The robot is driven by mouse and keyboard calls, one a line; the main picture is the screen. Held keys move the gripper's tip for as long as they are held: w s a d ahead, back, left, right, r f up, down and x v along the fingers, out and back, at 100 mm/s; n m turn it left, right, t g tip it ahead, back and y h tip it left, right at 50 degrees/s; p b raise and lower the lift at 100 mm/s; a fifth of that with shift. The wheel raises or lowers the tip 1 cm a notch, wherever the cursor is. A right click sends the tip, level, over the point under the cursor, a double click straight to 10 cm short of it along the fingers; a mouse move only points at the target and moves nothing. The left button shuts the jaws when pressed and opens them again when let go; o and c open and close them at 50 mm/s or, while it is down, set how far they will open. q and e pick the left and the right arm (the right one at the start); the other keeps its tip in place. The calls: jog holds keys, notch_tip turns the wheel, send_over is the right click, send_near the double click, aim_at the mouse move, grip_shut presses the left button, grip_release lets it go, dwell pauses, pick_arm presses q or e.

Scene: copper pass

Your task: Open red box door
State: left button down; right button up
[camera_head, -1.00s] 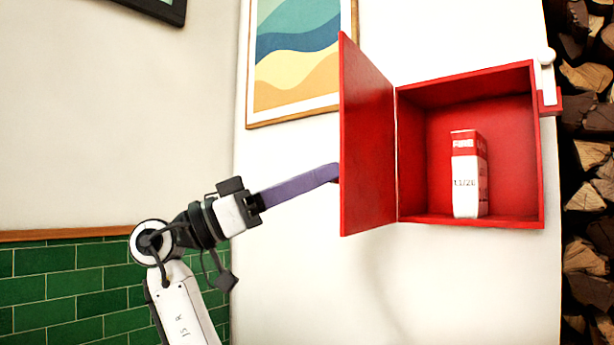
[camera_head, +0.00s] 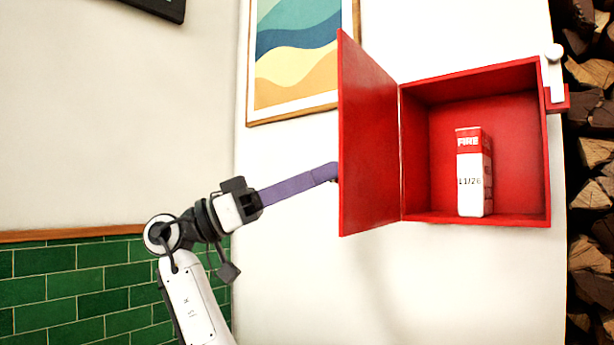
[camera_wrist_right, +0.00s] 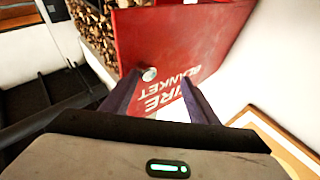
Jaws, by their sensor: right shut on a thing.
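The red box (camera_head: 549,160) is on the white wall with its door (camera_head: 368,140) swung wide open to the left. A red and white packet (camera_head: 470,180) marked FIRE stands upright inside. My right gripper (camera_head: 334,172) has purple fingers and is at the outer side of the door, its tips partly hidden behind the door's edge. In the right wrist view, the door's lettered outer face (camera_wrist_right: 215,35) lies ahead of the fingers (camera_wrist_right: 160,92). A round metal knob (camera_wrist_right: 149,74) shows by the left fingertip. The exact contact is unclear. My left gripper is not in view.
A framed wave picture (camera_head: 295,60) hangs left of the box, behind the door. A white latch piece (camera_head: 553,75) is on the box's right side. Stacked firewood (camera_head: 590,190) stands at the far right. The wall below the box is clear.

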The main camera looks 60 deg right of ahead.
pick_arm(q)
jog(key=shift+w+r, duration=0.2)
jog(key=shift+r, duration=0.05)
pick_arm(e)
jog(key=shift+w+d, duration=0.2)
jog(key=shift+d, duration=0.15)
pick_arm(q)
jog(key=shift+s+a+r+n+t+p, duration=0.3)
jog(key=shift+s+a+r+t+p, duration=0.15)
jog(key=shift+p, duration=0.45)
pick_arm(e)
jog(key=v, duration=1)
jog(key=shift+a, duration=0.5)
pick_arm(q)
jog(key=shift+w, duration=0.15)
